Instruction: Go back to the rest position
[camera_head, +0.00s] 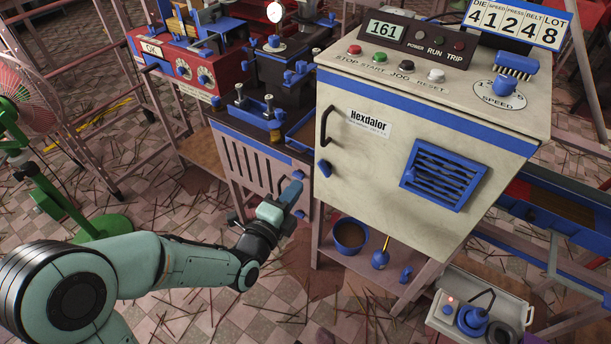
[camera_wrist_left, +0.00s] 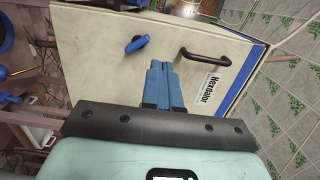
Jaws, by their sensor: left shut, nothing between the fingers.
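My left gripper (camera_head: 290,194) is at the middle of the head view, with my left arm reaching in from the lower left. It is in front of the machine's lower frame, left of the cream Hexdalor cabinet (camera_head: 385,150). In the left wrist view its two blue fingers (camera_wrist_left: 163,82) are together with nothing between them. The cabinet door (camera_wrist_left: 110,55) fills much of that view behind the fingers, with a dark handle (camera_wrist_left: 204,58) and a blue latch (camera_wrist_left: 137,43). Whether the fingertips touch the door cannot be told. My right gripper is not in view.
A blue bucket (camera_head: 350,235) stands on a shelf under the cabinet. A grey tray (camera_head: 485,305) with a blue device lies at the lower right. A green-based fan (camera_head: 85,220) stands at the left. Tiled floor (camera_head: 190,275) strewn with sticks lies around my arm.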

